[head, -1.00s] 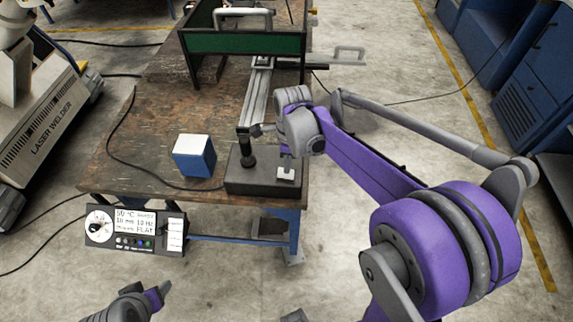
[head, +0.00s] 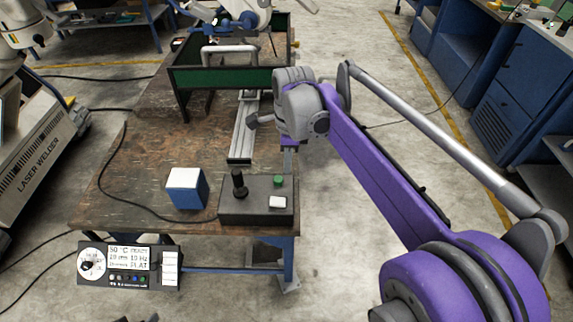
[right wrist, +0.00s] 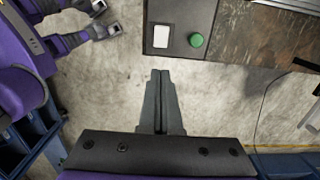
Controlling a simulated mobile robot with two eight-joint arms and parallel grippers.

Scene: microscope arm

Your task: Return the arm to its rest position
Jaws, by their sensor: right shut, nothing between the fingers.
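My right arm reaches in from the right in the head view. Its gripper (head: 289,165) hangs by the right edge of the workbench, partly hidden by the wrist. In the right wrist view the gripper's two fingers (right wrist: 160,74) are together with nothing between them, over bare floor beside the control box (right wrist: 177,49). The dark control box (head: 257,211) sits at the bench's front edge with a black joystick (head: 239,184), a green button (head: 278,181) and a white switch (head: 277,202). My left gripper (right wrist: 106,18) shows open and empty at the upper left of the right wrist view.
A blue box with a white top (head: 186,188) stands left of the control box. Behind are a metal rail (head: 243,130), a green-panelled frame (head: 228,77) and a blue-grey jointed device (head: 240,14). A display panel (head: 128,264) is at the front. Floor right of the bench is clear.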

